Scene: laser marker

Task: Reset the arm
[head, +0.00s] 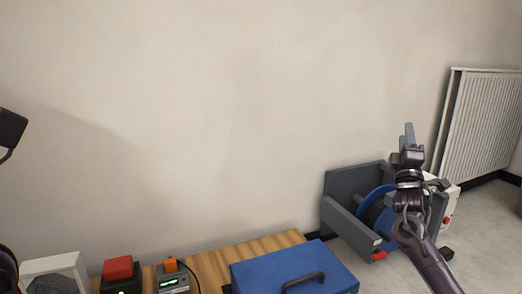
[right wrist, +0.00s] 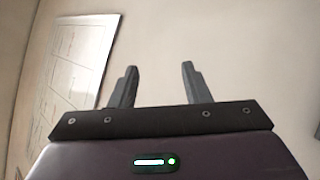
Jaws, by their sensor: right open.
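My right arm rises from the lower right of the head view. Its gripper (head: 408,135) points upward in front of the wall and the grey machine. In the right wrist view the two fingers of the right gripper (right wrist: 158,88) stand apart with only bare wall between them. It is open and empty, touching nothing. My left gripper does not show; only small dark parts appear at the left edge of the head view.
A grey machine (head: 342,220) with a blue wheel stands behind my right arm. A radiator (head: 484,125) is on the right wall.

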